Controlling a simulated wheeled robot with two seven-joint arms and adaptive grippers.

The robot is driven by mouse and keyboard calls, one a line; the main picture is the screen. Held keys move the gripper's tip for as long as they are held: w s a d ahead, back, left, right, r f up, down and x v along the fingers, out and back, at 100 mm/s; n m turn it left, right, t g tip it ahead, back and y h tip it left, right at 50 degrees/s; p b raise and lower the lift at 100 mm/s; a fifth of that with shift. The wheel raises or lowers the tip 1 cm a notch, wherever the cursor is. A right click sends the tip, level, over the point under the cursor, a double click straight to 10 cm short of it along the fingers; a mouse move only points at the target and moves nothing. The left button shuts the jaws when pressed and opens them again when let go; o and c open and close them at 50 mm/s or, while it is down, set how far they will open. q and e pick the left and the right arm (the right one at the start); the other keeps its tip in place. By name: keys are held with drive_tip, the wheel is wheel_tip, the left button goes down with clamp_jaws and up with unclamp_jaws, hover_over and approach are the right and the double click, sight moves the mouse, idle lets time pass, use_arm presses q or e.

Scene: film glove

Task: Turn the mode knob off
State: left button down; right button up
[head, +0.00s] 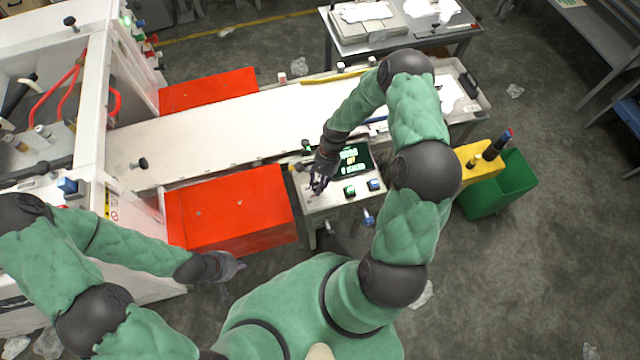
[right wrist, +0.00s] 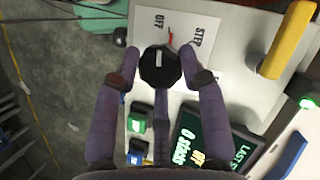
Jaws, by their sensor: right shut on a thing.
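The mode knob (right wrist: 157,74) is black with a white bar on top, on a pale panel plate marked OFF and STEP. A small red mark (right wrist: 170,40) shows at the knob's edge, between the two words; I cannot tell the exact setting. My right gripper (right wrist: 160,57) is shut on the knob, with a finger on either side. In the head view, my right gripper (head: 317,183) is at the left side of the control box (head: 325,200) and hides the knob. My left gripper (head: 232,274) appears open and empty, below the red box.
A dark display (right wrist: 207,146) with green and yellow text and green (right wrist: 137,119) and blue (right wrist: 137,152) buttons sit close by on the panel. A red box (head: 230,207) stands left of the control box. A white conveyor (head: 225,128) runs behind. A green bin (head: 500,185) stands right.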

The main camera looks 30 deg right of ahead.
drive_tip(key=shift+w+r+n, duration=0.1)
drive_tip(key=shift+w+n, duration=0.1)
drive_tip(key=shift+n, duration=0.4)
drive_tip(key=shift+a, duration=0.1)
drive_tip(key=o, duration=1.1)
drive_tip(key=shift+a, duration=0.15)
drive_tip(key=shift+d+r, duration=0.2)
drive_tip(key=v, duration=1.1)
drive_tip(key=shift+w+a+r, duration=0.15)
drive_tip(key=shift+w+r, duration=0.1)
drive_tip(key=shift+r, duration=0.05)
